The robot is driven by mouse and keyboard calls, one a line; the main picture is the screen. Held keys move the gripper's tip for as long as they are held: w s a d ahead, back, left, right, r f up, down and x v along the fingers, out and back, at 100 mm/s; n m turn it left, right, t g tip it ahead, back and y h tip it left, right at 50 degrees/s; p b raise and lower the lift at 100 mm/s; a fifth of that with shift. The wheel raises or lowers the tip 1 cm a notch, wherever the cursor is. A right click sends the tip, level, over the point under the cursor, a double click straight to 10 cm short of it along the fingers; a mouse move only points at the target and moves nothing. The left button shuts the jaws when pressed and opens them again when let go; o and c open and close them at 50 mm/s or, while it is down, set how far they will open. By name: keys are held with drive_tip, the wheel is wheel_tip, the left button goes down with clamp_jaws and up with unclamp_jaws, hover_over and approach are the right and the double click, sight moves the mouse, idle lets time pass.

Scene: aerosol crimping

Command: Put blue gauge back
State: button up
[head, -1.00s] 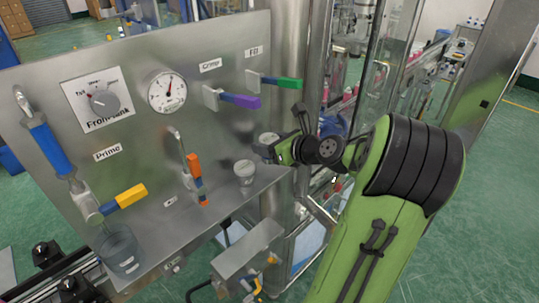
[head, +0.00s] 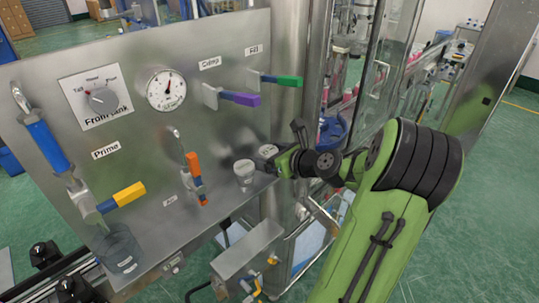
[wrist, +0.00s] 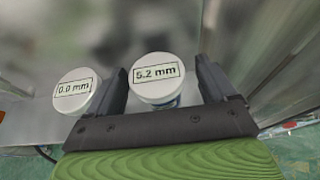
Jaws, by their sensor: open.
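A gauge with a white top reading 5.2 mm (wrist: 158,76) stands between the fingers of my gripper (wrist: 162,66) in the wrist view. A little blue shows under its top at the near edge. The fingers are open, one on each side, with a narrow gap visible on the right. In the head view this gauge (head: 267,151) is at the right end of the panel's shelf, beside my gripper (head: 281,160). A second white-topped gauge reading 0.0 mm (wrist: 73,91) stands left of it and also shows in the head view (head: 244,174).
The steel panel (head: 225,130) rises behind the shelf, with a purple-handled valve (head: 240,99), a green-handled valve (head: 282,81) and a dial (head: 166,90). An orange-handled valve (head: 194,170) is left of the gauges. A steel column (head: 292,60) stands close behind my gripper.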

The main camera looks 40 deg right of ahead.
drive_tip(key=shift+r, duration=0.15)
drive_tip(key=v, duration=1.2)
drive_tip(key=shift+p, duration=0.45)
